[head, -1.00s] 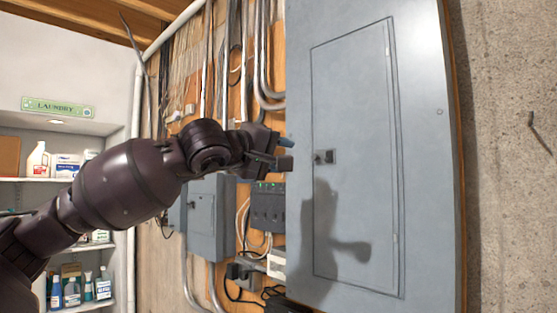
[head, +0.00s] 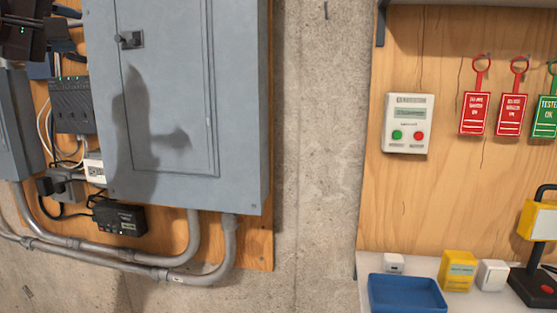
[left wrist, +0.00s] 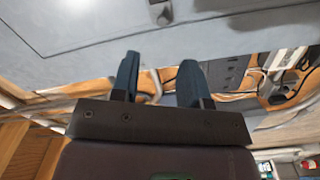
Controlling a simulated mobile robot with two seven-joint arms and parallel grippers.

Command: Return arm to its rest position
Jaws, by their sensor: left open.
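My left gripper (left wrist: 158,82) shows in the left wrist view with its two dark blue fingers apart and nothing between them. The panel face also fills the upper part of the left wrist view (left wrist: 220,25). A shadow of my arm falls on the panel door. My right gripper is in no view.
Grey conduits (head: 150,262) and a black box (head: 120,217) sit below the panel. Bare concrete wall (head: 310,150) lies to its right. Further right, a plywood board holds a white control box (head: 408,123) and red tags (head: 474,113). A blue tray (head: 405,295) sits on a shelf below.

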